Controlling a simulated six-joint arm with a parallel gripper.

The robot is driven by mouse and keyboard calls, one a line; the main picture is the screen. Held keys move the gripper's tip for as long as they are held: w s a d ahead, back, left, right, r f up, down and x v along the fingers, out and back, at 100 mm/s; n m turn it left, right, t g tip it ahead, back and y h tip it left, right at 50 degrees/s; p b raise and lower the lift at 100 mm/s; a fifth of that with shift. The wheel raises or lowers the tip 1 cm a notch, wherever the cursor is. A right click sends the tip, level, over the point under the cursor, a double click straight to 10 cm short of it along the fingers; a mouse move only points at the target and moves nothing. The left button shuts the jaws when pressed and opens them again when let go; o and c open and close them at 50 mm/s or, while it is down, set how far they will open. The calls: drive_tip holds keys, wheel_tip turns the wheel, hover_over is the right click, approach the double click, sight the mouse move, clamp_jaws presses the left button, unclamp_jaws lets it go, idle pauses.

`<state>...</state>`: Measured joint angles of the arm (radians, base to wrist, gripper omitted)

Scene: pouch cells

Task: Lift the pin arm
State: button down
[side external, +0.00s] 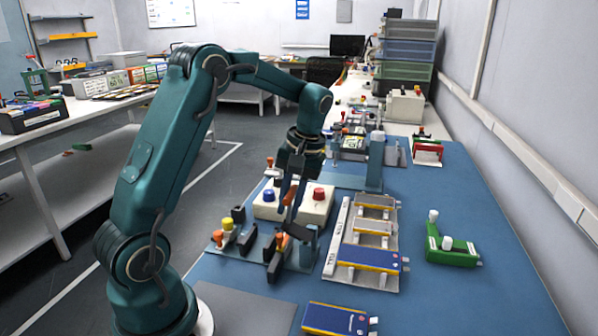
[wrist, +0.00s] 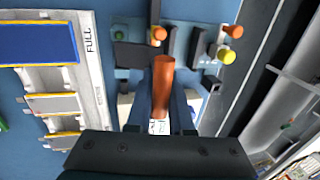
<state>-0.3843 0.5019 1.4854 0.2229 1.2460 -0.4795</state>
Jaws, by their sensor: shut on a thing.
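My gripper (side external: 290,205) is above the test fixture (side external: 238,246), pointing down. Its fingers are shut on an orange-brown rod, apparently the handle of the pin arm (side external: 288,196). In the wrist view the pin arm's handle (wrist: 163,82) stands between the two fingers (wrist: 162,112). The fixture's plate carries dark blocks, orange knobs and a yellow knob (side external: 228,224); the yellow knob (wrist: 226,56) also shows in the wrist view. The lower end of the pin arm and its joint are hard to make out behind the fingers.
A pale box with blue and red buttons (side external: 318,208) stands just behind the gripper. A tray marked FULL (side external: 337,238) with pouch cells lies to the right. A loose blue cell (side external: 334,319) lies in front. A green fixture (side external: 452,252) stands at far right, with clear blue mat around it.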

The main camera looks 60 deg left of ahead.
sight(305, 230)
drive_tip(key=shift+w+d+r, duration=0.45)
drive_tip(key=shift+w+d, duration=0.15)
drive_tip(key=shift+d, duration=0.05)
drive_tip(key=shift+w+d+r, duration=0.2)
drive_tip(key=shift+w+d, duration=0.35)
drive_tip(key=shift+d, duration=0.05)
drive_tip(key=shift+s, duration=0.1)
idle(0.4)
drive_tip(key=c, duration=0.8)
unclamp_jaws()
drive_tip(key=shift+w+r, duration=0.2)
drive_tip(key=shift+r, duration=0.35)
drive_tip(key=shift+v, duration=1.95)
